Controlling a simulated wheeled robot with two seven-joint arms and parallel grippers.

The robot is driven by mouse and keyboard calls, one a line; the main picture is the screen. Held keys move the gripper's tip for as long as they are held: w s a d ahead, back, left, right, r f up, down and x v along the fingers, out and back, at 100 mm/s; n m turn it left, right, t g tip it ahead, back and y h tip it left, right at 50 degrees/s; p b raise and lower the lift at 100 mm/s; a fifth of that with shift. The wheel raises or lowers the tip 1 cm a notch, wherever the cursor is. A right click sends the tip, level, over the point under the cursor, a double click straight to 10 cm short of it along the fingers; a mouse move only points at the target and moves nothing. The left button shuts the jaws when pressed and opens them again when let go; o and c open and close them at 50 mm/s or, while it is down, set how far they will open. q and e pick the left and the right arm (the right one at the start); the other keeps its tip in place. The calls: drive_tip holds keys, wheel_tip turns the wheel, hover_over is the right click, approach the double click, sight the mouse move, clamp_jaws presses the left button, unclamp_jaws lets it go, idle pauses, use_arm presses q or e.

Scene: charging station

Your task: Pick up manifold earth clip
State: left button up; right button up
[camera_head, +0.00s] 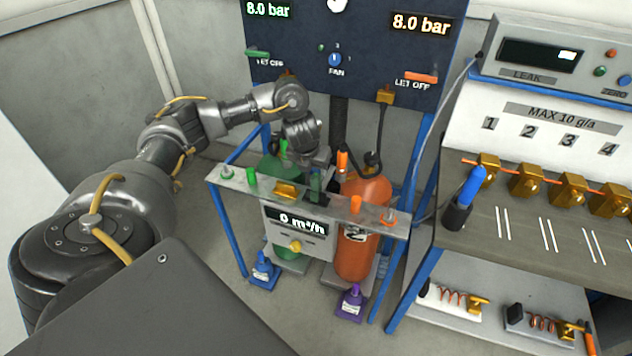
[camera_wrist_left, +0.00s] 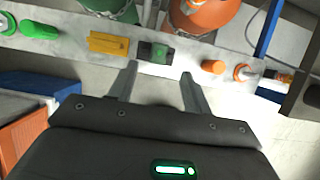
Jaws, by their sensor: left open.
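A grey manifold bar (camera_head: 235,183) carries several small fittings. A small dark block with a green middle (camera_wrist_left: 155,53) sits on the bar and looks like the earth clip; in the head view (camera_head: 316,187) it is partly covered by my gripper. A yellow block (camera_wrist_left: 109,44) sits just left of it, also in the head view (camera_head: 287,192). I cannot tell for certain which is the clip. My left gripper (camera_wrist_left: 158,73) is open and empty, its fingertips just short of the dark-green block, which lies in line with the gap. My right gripper is not in view.
Green caps (camera_wrist_left: 39,30) and an orange cap (camera_wrist_left: 213,67) stand along the bar. A green cylinder (camera_head: 285,225) and an orange cylinder (camera_head: 362,240) stand below and behind it. A bench (camera_head: 520,240) with brass fittings is at right.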

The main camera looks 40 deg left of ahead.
sight(316, 177)
use_arm(q)
drive_tip(key=b+x, duration=0.2)
drive_tip(key=x, duration=0.3)
drive_tip(key=shift+f, duration=0.4)
drive_tip(key=b+x, duration=0.1)
drive_tip(key=x, duration=0.2)
drive_tip(key=shift+w+a+f, duration=0.15)
drive_tip(key=shift+w+a, duration=0.05)
drive_tip(key=shift+w+a+f, duration=0.1)
drive_tip(key=shift+w+f, duration=0.1)
drive_tip(key=shift+f, duration=0.3)
clamp_jaws()
drive_tip(key=shift+r, duration=0.1)
